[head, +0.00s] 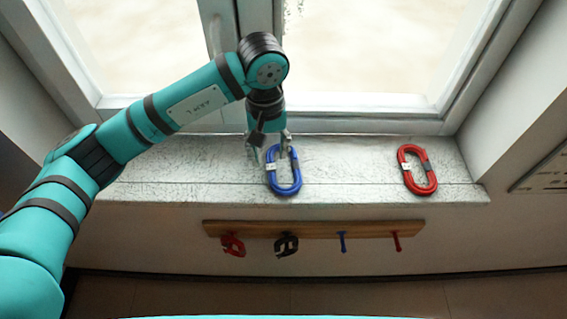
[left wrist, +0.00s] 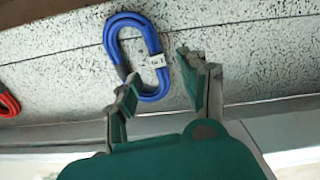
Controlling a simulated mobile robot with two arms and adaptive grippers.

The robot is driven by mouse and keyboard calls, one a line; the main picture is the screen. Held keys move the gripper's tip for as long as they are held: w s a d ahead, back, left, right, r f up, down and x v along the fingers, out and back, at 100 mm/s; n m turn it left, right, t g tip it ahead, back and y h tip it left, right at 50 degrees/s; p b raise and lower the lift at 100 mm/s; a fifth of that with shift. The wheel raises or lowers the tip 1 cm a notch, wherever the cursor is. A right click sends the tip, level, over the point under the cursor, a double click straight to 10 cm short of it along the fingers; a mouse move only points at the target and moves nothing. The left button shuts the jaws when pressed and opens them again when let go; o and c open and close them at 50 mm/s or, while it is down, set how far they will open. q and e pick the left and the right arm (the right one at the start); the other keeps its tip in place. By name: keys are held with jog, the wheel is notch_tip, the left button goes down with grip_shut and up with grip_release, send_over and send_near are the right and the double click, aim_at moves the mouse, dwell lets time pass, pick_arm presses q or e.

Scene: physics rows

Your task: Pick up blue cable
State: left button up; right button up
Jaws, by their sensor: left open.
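The blue cable (head: 284,184) is a coiled oval loop with a white tag, lying on the stone window sill. It also shows in the left wrist view (left wrist: 113,32). My left gripper (head: 268,148) is over the far end of the coil, pointing down. In the left wrist view its two fingers (left wrist: 160,88) are apart, one on each side of the coil's near end. Nothing is gripped, and I cannot tell whether a finger touches the coil. My right gripper is not in view.
A red cable coil (head: 429,184) lies on the sill (head: 350,175) to the right, with bare stone between. The window frame (head: 360,127) stands behind. Below the sill, a wooden rail (head: 315,229) has pegs and holds a red coil (head: 233,246) and a black coil (head: 287,246).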

aim_at(271, 167)
pick_arm(q)
notch_tip(271, 167, down, 4)
jog(key=p, duration=0.2)
jog(key=shift+s+d+f+p, duration=0.1)
jog(key=shift+f+p, duration=0.1)
jog(key=shift+p, duration=0.1)
jog(key=shift+f, duration=0.35)
jog(key=shift+c, duration=0.4)
grip_shut()
